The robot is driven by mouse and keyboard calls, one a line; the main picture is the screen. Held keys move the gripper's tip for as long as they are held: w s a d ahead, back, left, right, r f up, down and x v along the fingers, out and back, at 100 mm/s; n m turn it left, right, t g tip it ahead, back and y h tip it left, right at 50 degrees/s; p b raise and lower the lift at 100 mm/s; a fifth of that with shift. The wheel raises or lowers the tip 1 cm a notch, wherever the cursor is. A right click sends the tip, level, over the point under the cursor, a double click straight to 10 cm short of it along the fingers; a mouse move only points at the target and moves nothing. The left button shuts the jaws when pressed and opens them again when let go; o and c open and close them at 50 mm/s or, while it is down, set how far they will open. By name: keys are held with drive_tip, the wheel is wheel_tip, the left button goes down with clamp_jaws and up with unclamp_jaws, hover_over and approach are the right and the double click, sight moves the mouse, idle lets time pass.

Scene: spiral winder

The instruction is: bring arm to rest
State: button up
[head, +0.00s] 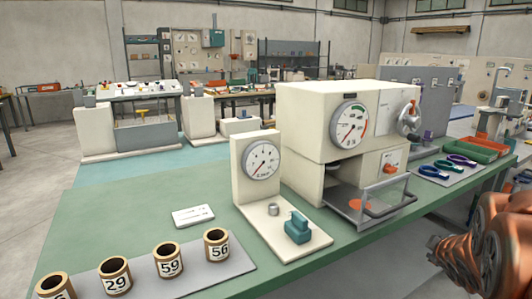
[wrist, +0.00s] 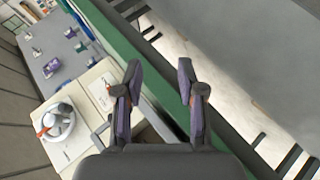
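My gripper (wrist: 157,88) shows in the wrist view with its two fingers apart and nothing between them. Beyond the fingers lie the green table edge and the floor; the fingers appear clear of both. In the head view my arm (head: 490,245) shows as orange-brown links at the lower right, beside the table's right edge. The gripper itself is not visible in the head view.
The green table (head: 120,210) bears a cream machine with a dial (head: 310,115), a smaller gauge stand (head: 242,180), several numbered spools on a grey mat (head: 200,278), a white card (head: 193,215), blue and purple tools (head: 433,172), and red and green trays (head: 470,150).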

drive_tip(key=s+a+f+m+g+y, duration=0.2)
drive_tip(key=s+a+m+g, duration=0.15)
drive_tip(key=s+a, duration=0.65)
drive_tip(key=s+a+f+m+g+y, duration=0.15)
drive_tip(key=s+a+g, duration=0.35)
drive_tip(key=s+a, duration=0.5)
drive_tip(key=s+a+f+m+g+y, duration=0.3)
drive_tip(key=s+a, duration=0.4)
drive_tip(key=s, duration=0.6)
wheel_tip(320, 180, up, 20)
drive_tip(key=h+p, duration=0.1)
drive_tip(key=p, duration=1.8)
drive_tip(key=shift+r, duration=0.2)
